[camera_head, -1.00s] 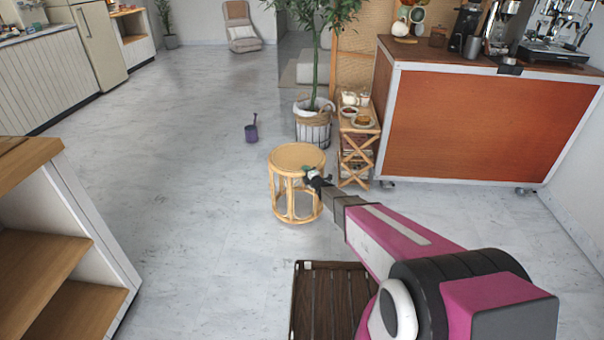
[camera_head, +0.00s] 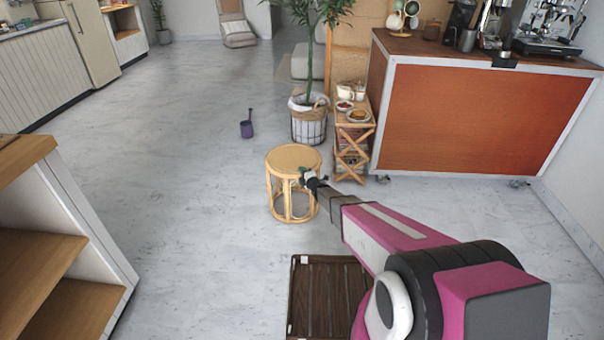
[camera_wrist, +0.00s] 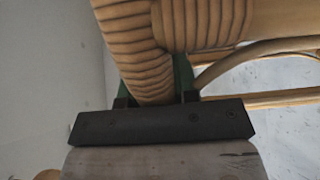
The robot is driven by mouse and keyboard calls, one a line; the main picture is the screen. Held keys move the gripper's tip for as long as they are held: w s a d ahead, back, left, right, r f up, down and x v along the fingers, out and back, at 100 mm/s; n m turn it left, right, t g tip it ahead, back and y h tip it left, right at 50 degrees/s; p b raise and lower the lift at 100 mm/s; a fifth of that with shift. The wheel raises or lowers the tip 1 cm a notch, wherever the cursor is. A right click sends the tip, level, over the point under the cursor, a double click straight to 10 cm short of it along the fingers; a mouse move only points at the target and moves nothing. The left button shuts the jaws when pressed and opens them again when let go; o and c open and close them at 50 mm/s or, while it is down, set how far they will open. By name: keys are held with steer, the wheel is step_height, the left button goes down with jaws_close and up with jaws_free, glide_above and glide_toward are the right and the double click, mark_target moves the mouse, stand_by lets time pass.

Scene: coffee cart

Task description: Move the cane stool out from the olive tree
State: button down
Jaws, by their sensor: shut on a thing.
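The cane stool (camera_head: 293,160) stands upright on the floor in the head view, with a round top and curved cane legs. My gripper (camera_head: 306,178) is at the right side of its rim, near the front. In the wrist view, my gripper (camera_wrist: 155,92) is shut on a wrapped cane part of the stool (camera_wrist: 133,45); its fingertips are partly hidden behind the cane. The olive tree (camera_head: 311,60) stands behind the stool in a white basket-like pot (camera_head: 309,126). A strip of floor shows between the stool and the pot.
A small cane shelf (camera_head: 352,150) with food and cups stands right of the pot. The orange coffee cart (camera_head: 480,120) is further right. A dark slatted crate (camera_head: 325,290) lies in front. The floor at left is clear.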

steer(key=c, duration=0.9)
jaws_free()
steer(key=shift+o, duration=0.2)
steer(key=shift+s+d+r, duration=0.1)
steer(key=shift+s+r, duration=0.05)
steer(key=v, duration=1.1)
steer(key=s+d+r+m+g+h, duration=0.4)
steer(key=s+d+r+m+h, duration=0.3)
steer(key=d+r+m+h, duration=0.45)
steer(key=s+d+r+m+g, duration=0.1)
steer(key=s+r+m+g, duration=0.2)
steer(key=s, duration=0.5)
steer(key=s+d+r+m+g+y, duration=0.1)
steer(key=s+d+r+m+g, duration=0.1)
steer(key=s, duration=0.7)
steer(key=s+d+r+m+g, duration=0.2)
steer(key=s+r+m+g, duration=0.2)
steer(key=s+m+g, duration=0.2)
steer(key=s+m, duration=0.2)
steer(key=shift+s+d+r+y, duration=0.2)
steer(key=shift+s+r+y, duration=0.1)
steer(key=shift+s+y, duration=0.05)
